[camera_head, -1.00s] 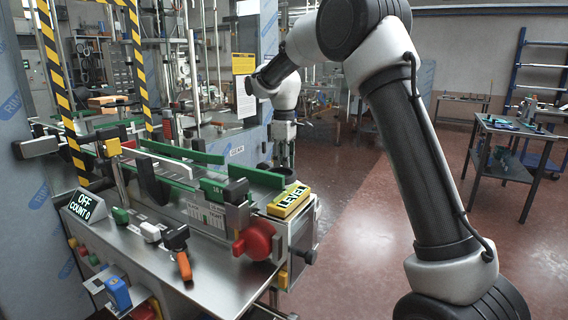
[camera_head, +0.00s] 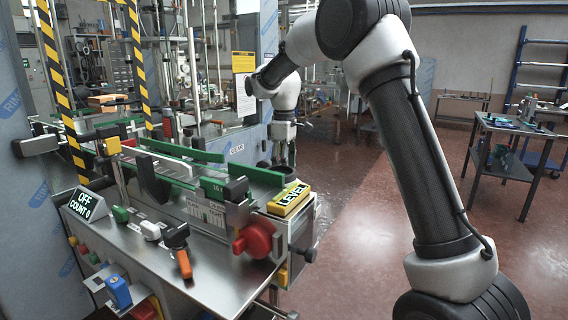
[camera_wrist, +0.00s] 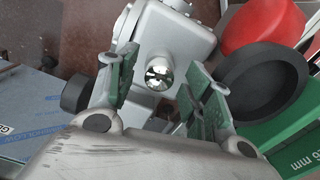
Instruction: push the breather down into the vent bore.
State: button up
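In the wrist view a shiny, rounded metal piece (camera_wrist: 158,73), which looks like the breather, stands out from a light grey housing (camera_wrist: 178,38). The vent bore itself is hidden, and I cannot tell how deep the piece sits. My gripper (camera_wrist: 160,78) has its two green-padded fingers apart, one on each side of the metal piece in the picture, with visible gaps. Nothing shows gripped. In the head view my gripper (camera_head: 283,152) points down beyond the right end of the conveyor machine; the breather is not discernible there.
A black round cup (camera_wrist: 262,80) and a red knob (camera_wrist: 262,25) lie close to the right finger. In the head view the conveyor's green rail (camera_head: 258,175) and yellow LEVEL block (camera_head: 289,198) stand nearby. Open floor (camera_head: 350,190) lies to the right.

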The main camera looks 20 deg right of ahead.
jog(key=shift+r, duration=0.1)
notch_tip(320, 180, up, 11)
notch_tip(320, 180, down, 4)
jog(key=s+m, duration=0.2)
jog(key=m, duration=0.1)
jog(key=s+d+m+t, duration=0.1)
jog(key=s+d, duration=0.4)
jog(key=s, duration=0.7)
jog(key=s+d+m+t, duration=0.1)
jog(key=s+d+m, duration=0.3)
jog(key=s, duration=0.8)
jog(key=s+d+m+t, duration=0.2)
jog(key=s+d, duration=0.3)
jog(key=s, duration=0.8)
jog(key=shift+d+f+m, duration=0.3)
jog(key=shift+f+m, duration=0.15)
jog(key=shift+m, duration=0.05)
jog(key=shift+d+r, duration=0.1)
jog(key=shift+c, duration=0.2)
